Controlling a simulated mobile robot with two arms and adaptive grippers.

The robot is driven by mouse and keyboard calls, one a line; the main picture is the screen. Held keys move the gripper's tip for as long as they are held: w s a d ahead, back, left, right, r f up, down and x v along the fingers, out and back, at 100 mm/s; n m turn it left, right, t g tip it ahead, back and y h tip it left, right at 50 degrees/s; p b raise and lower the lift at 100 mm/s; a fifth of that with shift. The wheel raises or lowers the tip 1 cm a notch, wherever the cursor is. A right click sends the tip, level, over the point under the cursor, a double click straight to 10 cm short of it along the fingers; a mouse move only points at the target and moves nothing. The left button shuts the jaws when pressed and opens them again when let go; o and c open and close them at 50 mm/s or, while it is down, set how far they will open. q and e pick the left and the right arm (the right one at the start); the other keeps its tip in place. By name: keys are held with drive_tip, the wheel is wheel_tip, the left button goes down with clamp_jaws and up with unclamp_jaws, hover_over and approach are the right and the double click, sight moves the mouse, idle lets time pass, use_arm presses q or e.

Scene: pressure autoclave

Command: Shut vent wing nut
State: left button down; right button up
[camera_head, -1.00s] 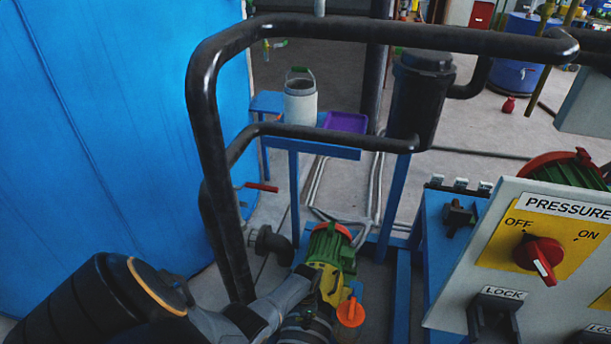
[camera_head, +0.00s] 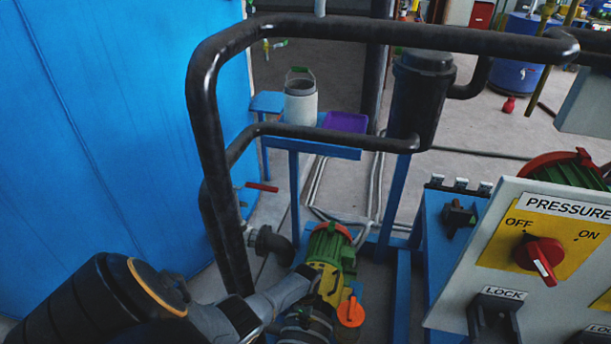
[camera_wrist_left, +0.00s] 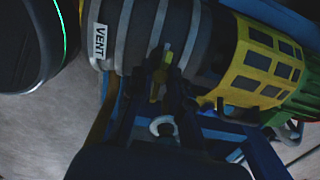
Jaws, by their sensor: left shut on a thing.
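The vent wing nut (camera_wrist_left: 158,85) is a small yellowish piece in the left wrist view, in front of a grey ribbed body bearing a white VENT label (camera_wrist_left: 99,41). My left gripper (camera_wrist_left: 163,76) is shut on the wing nut, its dark fingers on either side of it. The fingers cover part of the nut, and the picture is dark there. In the head view my left arm reaches in from the lower left to the green and yellow pump (camera_head: 329,258); the nut cannot be made out there. My right gripper is not in view.
An orange knob (camera_head: 351,312) sits just right of my left gripper. Black pipes (camera_head: 208,120) frame the space above the arm. A control panel (camera_head: 450,300) with a red pressure switch (camera_head: 540,258) stands at right. A blue wall (camera_head: 110,110) fills the left.

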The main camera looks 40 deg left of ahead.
use_arm(q)
drive_tip(key=c, duration=1.2)
unclamp_jaws()
drive_tip(key=shift+r, duration=5.95)
